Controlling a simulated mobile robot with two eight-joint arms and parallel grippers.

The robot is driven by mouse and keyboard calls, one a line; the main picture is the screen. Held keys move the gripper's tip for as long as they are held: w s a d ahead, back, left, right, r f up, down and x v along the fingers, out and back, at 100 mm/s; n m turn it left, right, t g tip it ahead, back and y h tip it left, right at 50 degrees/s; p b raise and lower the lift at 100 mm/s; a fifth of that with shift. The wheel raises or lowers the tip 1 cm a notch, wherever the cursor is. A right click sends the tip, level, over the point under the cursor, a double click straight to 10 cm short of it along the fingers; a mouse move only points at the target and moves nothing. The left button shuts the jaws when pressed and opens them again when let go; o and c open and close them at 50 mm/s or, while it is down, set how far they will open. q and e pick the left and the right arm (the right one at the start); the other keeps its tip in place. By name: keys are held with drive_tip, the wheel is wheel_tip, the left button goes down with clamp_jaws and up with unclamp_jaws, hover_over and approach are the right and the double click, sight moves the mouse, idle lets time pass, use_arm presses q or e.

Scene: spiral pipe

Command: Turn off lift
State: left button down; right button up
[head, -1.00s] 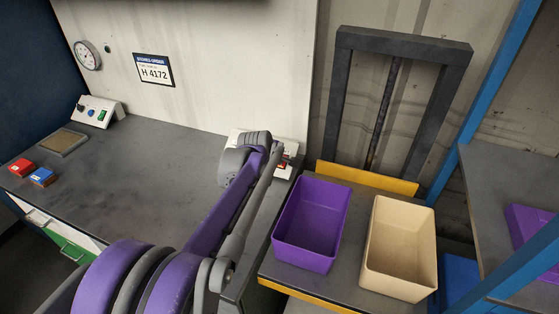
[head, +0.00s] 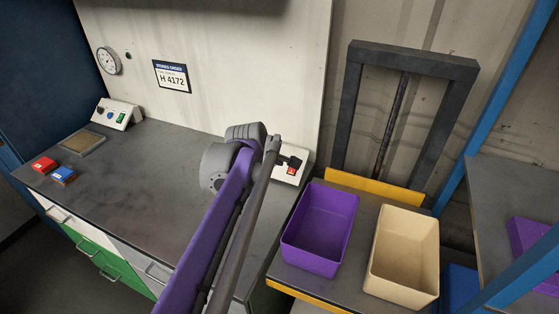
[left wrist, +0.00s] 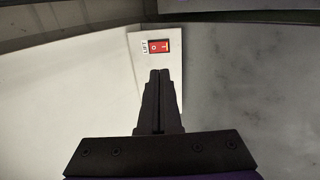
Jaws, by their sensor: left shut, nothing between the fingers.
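The lift switch is a small red rocker (head: 291,171) on a white sloped box (head: 287,179) at the right end of the workbench. In the left wrist view the red switch (left wrist: 159,47) carries white marks and the label "LIFT" beside it. My left gripper (head: 296,160) is shut and empty, its tips just above the switch in the head view. In the left wrist view the closed fingertips (left wrist: 159,71) point at the switch, slightly short of it in the picture; contact cannot be told. My right gripper is not in view.
The lift (head: 413,62) with its dark frame stands right of the workbench (head: 150,180). A purple bin (head: 312,261) and a beige bin (head: 400,288) sit on its platform.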

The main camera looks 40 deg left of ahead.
use_arm(q)
drive_tip(key=shift+w+a+r+b, duration=0.15)
drive_tip(key=shift+w+r+b, duration=0.35)
drive_tip(key=shift+b, duration=0.75)
drive_tip(key=b, duration=0.1)
approach(291, 172)
drive_tip(key=w+f, duration=0.1)
drive_tip(key=w+a, duration=0.1)
drive_tip(key=w, duration=0.1)
drive_tip(key=w+f, duration=0.1)
drive_tip(key=w, duration=0.1)
drive_tip(key=shift+w+a+f, duration=0.2)
drive_tip(key=shift+w+f, duration=0.05)
drive_tip(key=shift+f, duration=0.05)
drive_tip(key=shift+w+a+f, duration=0.15)
drive_tip(key=shift+w+f, duration=0.25)
